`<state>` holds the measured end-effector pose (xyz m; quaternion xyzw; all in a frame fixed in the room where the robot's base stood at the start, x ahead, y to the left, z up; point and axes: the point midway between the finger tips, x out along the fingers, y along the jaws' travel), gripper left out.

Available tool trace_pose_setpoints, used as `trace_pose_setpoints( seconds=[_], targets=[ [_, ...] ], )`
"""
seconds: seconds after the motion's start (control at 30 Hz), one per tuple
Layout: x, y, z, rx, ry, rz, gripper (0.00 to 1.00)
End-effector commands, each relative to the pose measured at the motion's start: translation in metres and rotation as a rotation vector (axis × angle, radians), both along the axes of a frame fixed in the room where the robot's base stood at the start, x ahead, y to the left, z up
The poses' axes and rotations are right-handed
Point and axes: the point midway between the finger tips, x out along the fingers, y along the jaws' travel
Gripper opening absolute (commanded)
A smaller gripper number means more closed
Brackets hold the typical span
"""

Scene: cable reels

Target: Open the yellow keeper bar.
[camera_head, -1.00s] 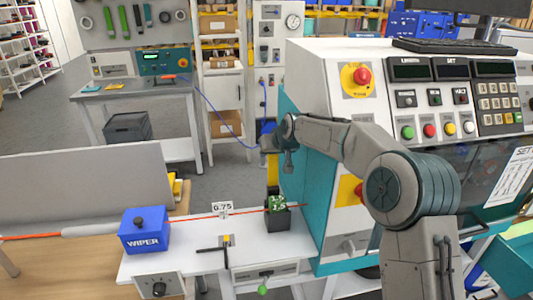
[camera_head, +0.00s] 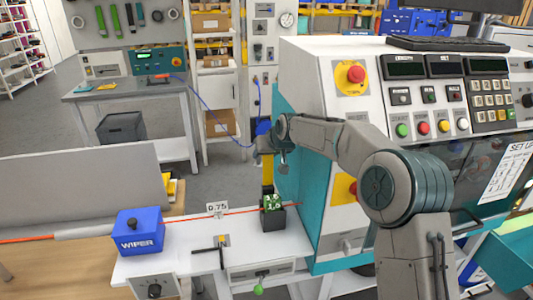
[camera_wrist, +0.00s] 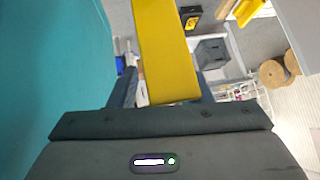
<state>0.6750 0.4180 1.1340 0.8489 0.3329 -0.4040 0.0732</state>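The yellow keeper bar (camera_head: 267,172) stands upright above a small black box with a green face (camera_head: 273,205) on the white bench, left of the teal machine side. My gripper (camera_head: 266,148) is at the bar's upper end, just left of my wrist. In the wrist view, the yellow bar (camera_wrist: 165,50) runs from the top edge down to the dark front of my gripper's body.
The teal panel (camera_wrist: 45,60) is close on the left in the wrist view. A blue wiper box (camera_head: 140,232) sits on the bench, with a red cable (camera_head: 190,216) running from it to the black box. A black T-shaped handle (camera_head: 215,250) lies in front. The control cabinet (camera_head: 310,75) stands to the right.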

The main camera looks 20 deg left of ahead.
Motion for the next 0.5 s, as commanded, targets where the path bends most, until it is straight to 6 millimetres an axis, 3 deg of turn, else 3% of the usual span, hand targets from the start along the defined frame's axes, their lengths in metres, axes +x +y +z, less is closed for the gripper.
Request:
trace_pose_setpoints(
  seconds=[0.17, 0.5],
  targets=[
    [-0.002, -0.002, 0.005, 0.003, -0.003, 0.001, 0.44],
    [-0.022, -0.029, 0.038, 0.002, -0.003, -0.005, 0.44]
  ],
)
